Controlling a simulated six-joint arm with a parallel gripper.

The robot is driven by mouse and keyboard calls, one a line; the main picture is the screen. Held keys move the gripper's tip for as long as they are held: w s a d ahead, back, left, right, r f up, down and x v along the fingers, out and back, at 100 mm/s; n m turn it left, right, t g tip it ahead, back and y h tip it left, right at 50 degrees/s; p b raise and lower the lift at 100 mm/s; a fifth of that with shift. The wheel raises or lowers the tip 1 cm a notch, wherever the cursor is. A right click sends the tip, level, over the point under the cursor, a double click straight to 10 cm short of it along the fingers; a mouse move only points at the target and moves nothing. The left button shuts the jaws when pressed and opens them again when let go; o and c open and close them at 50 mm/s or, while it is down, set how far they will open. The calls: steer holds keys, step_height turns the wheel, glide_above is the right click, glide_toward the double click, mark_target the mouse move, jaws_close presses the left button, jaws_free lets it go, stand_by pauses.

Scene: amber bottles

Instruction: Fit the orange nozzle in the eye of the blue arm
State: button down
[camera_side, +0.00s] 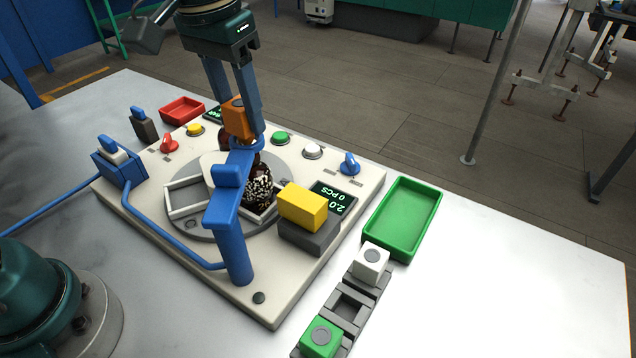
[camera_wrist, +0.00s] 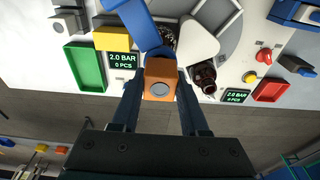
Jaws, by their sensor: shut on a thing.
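The orange nozzle (camera_side: 236,118), a block with a grey round top, is between the fingers of my gripper (camera_side: 241,112), which is shut on it. It also shows in the wrist view (camera_wrist: 160,78). The blue arm (camera_side: 222,206) rises from the cream panel and reaches over the turntable. Its eye (camera_side: 247,144), a blue ring at the arm's end, is right at the nozzle's underside. The ring shows partly behind the nozzle in the wrist view (camera_wrist: 159,52). I cannot tell whether the nozzle's lower end is inside the eye.
A speckled-filled bottle (camera_side: 260,190) stands on the turntable (camera_side: 195,222) beneath the arm. An amber bottle (camera_wrist: 204,78) stands beside it. A yellow block (camera_side: 303,206), green tray (camera_side: 403,216), red tray (camera_side: 182,110) and grey rack (camera_side: 347,310) are around. Table at right is clear.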

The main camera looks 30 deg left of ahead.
steer(key=shift+f, duration=0.55)
steer(key=shift+c, duration=1.7)
jaws_free()
steer(key=shift+o, duration=0.3)
steer(key=shift+o, duration=1.4)
steer(key=shift+r, duration=0.1)
steer(key=shift+r, duration=2.95)
